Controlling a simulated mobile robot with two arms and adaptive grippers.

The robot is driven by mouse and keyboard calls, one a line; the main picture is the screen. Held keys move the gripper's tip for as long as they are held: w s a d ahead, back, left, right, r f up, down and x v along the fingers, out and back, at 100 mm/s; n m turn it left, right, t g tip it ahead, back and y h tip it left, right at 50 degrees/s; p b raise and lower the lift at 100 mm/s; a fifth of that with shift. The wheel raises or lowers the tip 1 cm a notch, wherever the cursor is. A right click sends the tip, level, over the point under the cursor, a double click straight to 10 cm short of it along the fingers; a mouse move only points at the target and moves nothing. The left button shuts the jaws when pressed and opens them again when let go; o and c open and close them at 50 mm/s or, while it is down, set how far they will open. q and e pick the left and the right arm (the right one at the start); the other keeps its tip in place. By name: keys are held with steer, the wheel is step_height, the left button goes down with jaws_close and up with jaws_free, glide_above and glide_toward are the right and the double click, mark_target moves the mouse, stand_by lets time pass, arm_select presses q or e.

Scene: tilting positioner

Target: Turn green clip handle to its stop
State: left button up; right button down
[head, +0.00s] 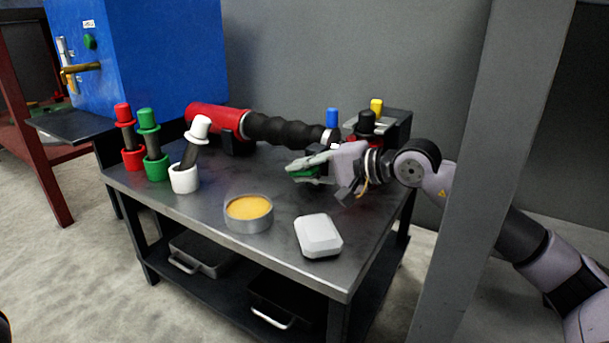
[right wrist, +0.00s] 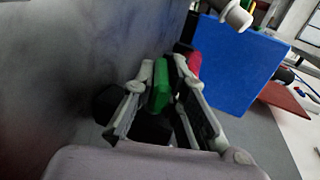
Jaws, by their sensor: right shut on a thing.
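The green clip handle (head: 304,173) shows as a small green piece at the fingers of my right gripper (head: 310,166), above the back right of the metal table. In the right wrist view the green handle (right wrist: 161,89) lies between the two fingers of my right gripper (right wrist: 162,90), which are shut on it. The gripper hides most of the handle and what it is mounted on, so I cannot tell how far it is turned. My left gripper is not in view.
Blue (head: 332,118), black (head: 366,123) and yellow (head: 376,107) knobs stand behind my right gripper. A red cylinder (head: 213,118) with a black ribbed hose lies along the back. A yellow-filled tin (head: 248,208) and white box (head: 318,236) are in front. Red, green and white holders stand left.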

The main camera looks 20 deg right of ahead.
steer(key=c, duration=1.6)
jaws_free()
steer(key=v, duration=1.1)
steer(key=shift+f, duration=0.1)
steer(key=shift+s+d+r, duration=0.3)
steer(key=shift+s, duration=0.1)
steer(key=shift+o, duration=0.2)
